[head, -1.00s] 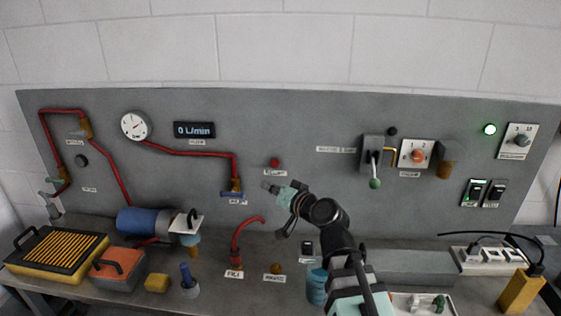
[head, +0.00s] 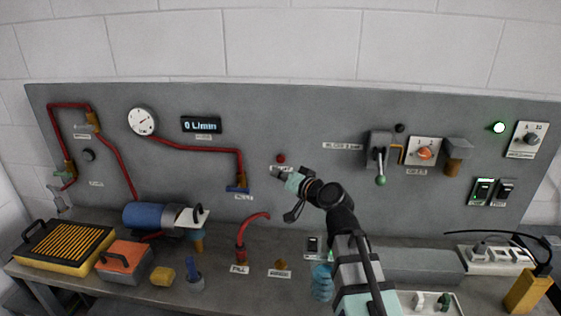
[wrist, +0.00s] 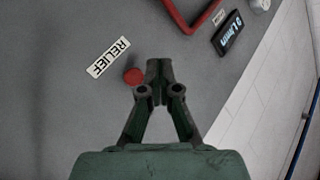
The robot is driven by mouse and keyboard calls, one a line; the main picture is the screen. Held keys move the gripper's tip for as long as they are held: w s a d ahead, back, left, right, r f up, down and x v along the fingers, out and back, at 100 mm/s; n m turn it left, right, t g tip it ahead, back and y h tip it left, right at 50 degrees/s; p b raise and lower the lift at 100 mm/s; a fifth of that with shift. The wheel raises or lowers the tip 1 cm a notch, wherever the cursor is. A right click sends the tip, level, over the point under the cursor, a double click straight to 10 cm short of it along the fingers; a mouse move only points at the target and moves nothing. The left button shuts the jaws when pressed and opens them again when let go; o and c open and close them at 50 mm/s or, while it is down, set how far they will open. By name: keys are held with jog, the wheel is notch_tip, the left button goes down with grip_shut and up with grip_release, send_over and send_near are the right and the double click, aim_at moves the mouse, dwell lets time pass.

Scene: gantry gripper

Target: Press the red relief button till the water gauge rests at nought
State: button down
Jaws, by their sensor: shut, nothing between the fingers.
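The red relief button (head: 281,159) sits on the grey panel above its label. In the wrist view the button (wrist: 133,76) is between the RELIEF label (wrist: 108,57) and my fingertips. My gripper (head: 277,173) is shut and empty, its tips just below the button and over part of the label. In the wrist view my gripper (wrist: 159,68) shows its closed tips just right of the button; I cannot tell whether they touch the panel. The round white water gauge (head: 142,121) is at the panel's upper left; its needle is too small to read surely.
A display (head: 201,125) reads 0 L/min. Red pipe (head: 190,149) runs left of the button. A green-knobbed lever (head: 380,180) and an orange knob (head: 425,153) stand out to the right. A red hose spout (head: 247,228) rises below. The panel around the button is clear.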

jog(key=shift+w+d+b, duration=0.2)
jog(key=shift+w+b, duration=0.5)
jog(key=shift+w, duration=1.5)
jog(key=shift+w, duration=0.1)
jog(key=shift+w+b, duration=0.35)
jog(key=shift+b, duration=0.1)
jog(key=shift+w+d+b, duration=0.1)
jog(key=shift+w+b, duration=0.25)
jog(key=shift+w, duration=0.15)
dwell(0.3)
dwell(0.4)
jog(key=shift+s, duration=0.95)
jog(key=shift+s, duration=0.1)
jog(key=shift+s+a, duration=0.15)
jog(key=shift+s, duration=1.05)
jog(key=shift+s+a, duration=0.15)
jog(key=shift+s, duration=1.05)
